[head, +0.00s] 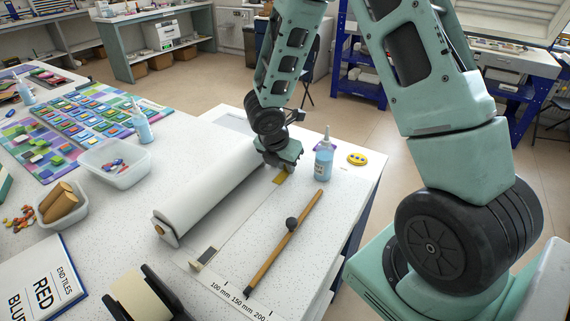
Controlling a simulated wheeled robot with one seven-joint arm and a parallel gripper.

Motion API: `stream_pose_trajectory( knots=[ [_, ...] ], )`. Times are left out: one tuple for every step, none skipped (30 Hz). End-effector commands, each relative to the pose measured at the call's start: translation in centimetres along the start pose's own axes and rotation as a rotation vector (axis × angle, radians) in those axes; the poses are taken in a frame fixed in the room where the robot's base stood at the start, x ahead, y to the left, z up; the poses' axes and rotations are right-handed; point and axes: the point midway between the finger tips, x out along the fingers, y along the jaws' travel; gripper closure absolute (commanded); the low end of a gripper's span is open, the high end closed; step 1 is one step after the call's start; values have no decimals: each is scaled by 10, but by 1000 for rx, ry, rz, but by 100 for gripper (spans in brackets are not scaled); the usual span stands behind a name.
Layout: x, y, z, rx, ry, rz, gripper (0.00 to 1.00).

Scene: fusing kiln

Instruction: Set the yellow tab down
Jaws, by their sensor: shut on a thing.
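The upper part of the tab is hidden by the gripper.
The white roll (208,195) lies left of my gripper. Clear tubs (115,160) and coloured tiles are at left.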

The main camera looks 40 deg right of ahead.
Motion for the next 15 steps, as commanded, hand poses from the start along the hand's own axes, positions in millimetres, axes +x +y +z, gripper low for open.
stream_pose_trajectory(
  knots=[
    [0,0,0,0,0,0,100],
    [0,0,0,0,0,0,100],
    [0,0,0,0,0,0,100],
    [0,0,0,0,0,0,100],
    [0,0,0,0,0,0,100],
    [2,0,-1,0,0,0,100],
    [3,0,-1,0,0,0,100],
    [4,0,-2,0,0,0,100],
    [2,0,-1,0,0,0,72],
    [2,0,-1,0,0,0,72],
    [2,0,-1,0,0,0,72],
    [2,0,-1,0,0,0,72],
    [2,0,-1,0,0,0,72],
    [2,0,-1,0,0,0,72],
    [2,0,-1,0,0,0,72]
  ],
)
